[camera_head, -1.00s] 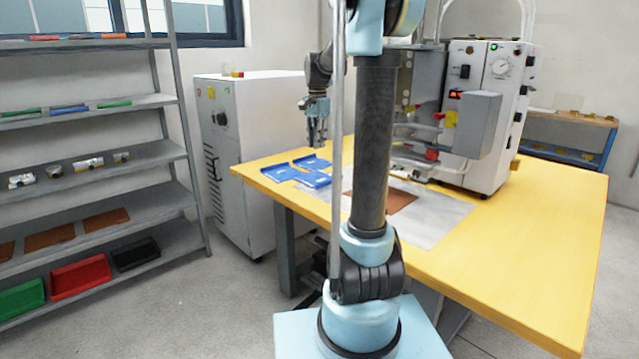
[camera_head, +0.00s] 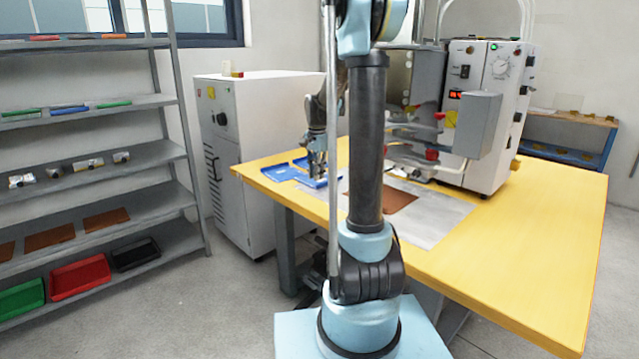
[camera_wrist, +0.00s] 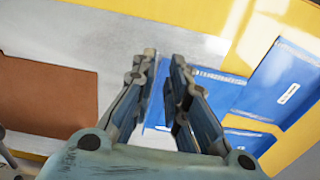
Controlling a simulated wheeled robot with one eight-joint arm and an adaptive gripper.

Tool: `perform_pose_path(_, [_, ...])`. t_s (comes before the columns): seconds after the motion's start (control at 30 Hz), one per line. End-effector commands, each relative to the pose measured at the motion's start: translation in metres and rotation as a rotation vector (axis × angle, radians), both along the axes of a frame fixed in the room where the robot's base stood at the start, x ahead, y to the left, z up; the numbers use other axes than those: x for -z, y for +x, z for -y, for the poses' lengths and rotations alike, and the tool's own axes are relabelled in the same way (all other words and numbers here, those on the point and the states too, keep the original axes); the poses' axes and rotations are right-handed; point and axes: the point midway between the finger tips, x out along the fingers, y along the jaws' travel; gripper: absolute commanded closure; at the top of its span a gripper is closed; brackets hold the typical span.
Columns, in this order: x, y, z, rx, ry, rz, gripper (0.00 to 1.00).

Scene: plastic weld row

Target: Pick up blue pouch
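Blue pouches (camera_head: 277,173) lie flat at the left end of the yellow table, close together. In the wrist view, one pouch (camera_wrist: 220,90) lies partly behind my right finger, with its edge showing between the fingers. Another pouch (camera_wrist: 288,85) with a small white label lies to the right, and a further blue piece (camera_wrist: 245,141) shows below. My gripper (camera_head: 317,178) points down at the pouches' right side, low over the table. In the wrist view its fingers (camera_wrist: 163,62) are apart with a gap between them and nothing held. Contact with the pouch cannot be told.
A brown sheet (camera_wrist: 45,98) lies on a grey metal plate (camera_head: 440,212) beside the pouches. The welding machine (camera_head: 490,135) stands at the table's back. A white cabinet (camera_head: 240,120) stands left of the yellow table (camera_head: 520,240), whose front right is clear.

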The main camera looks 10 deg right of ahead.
Motion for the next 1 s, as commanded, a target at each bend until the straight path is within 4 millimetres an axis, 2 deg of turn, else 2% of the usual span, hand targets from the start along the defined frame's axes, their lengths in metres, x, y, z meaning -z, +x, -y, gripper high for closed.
perform_pose_path(0.23, [0.031, 0.007, 0.004, 0.0, 0.0, 0.0, 0.86])
perform_pose_path(0.4, [0.046, 0.007, 0.004, 0.0, 0.0, 0.0, 0.86])
perform_pose_path(0.67, [0.048, 0.007, 0.004, 0.0, 0.0, 0.0, 0.86])
perform_pose_path(0.73, [0.048, 0.007, 0.004, 0.0, 0.0, 0.0, 0.98])
perform_pose_path(0.77, [0.048, 0.006, 0.004, 0.0, 0.0, 0.0, 1.0])
perform_pose_path(1.0, [0.048, 0.007, 0.004, 0.0, 0.0, 0.0, 1.0])
